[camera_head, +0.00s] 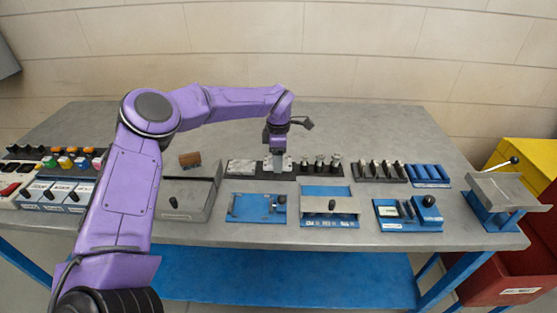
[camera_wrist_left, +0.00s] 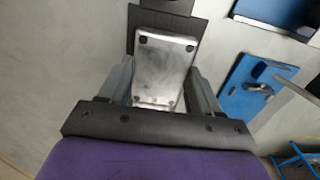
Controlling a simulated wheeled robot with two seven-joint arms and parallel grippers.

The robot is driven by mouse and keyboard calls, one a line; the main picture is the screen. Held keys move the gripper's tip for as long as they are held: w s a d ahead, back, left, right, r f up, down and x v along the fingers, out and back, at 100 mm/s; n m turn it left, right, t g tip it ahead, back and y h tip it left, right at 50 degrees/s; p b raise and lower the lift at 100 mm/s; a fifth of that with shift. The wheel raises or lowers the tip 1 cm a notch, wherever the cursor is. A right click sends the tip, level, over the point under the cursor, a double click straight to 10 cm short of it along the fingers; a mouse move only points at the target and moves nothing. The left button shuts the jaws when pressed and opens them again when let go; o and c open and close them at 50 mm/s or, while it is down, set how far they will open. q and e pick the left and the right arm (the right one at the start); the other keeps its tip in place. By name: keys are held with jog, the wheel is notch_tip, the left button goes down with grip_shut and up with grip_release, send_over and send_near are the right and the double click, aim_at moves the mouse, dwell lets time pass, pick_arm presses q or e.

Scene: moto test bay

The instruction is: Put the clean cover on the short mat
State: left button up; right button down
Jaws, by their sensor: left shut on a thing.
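My left gripper (camera_head: 277,165) is shut on a pale metal cover, a plate with holes near its corners. The cover (camera_wrist_left: 164,70) shows between the two fingers (camera_wrist_left: 163,85) in the left wrist view. Its far end overlaps a dark mat (camera_wrist_left: 165,19) in that view; I cannot tell whether it touches the mat. In the head view the gripper stands over the back row, and the arm end hides part of the mat there. A mottled grey-white cover (camera_head: 241,167) lies to the left of the gripper. My right gripper is not in view.
Several metal-topped cylinders (camera_head: 320,164) stand right of the gripper. A blue fixture (camera_head: 257,207) lies in front, with another blue-and-grey fixture (camera_head: 330,205) beside it. The grey table (camera_head: 350,125) is clear behind the row.

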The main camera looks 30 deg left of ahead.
pick_arm(q)
jog(key=shift+f, duration=0.95)
jog(key=o, duration=1.2)
jog(key=shift+f, duration=0.15)
jog(key=shift+c, duration=0.2)
notch_tip(320, 180, up, 12)
jog(key=shift+r+b, duration=0.2)
jog(key=shift+b, duration=0.15)
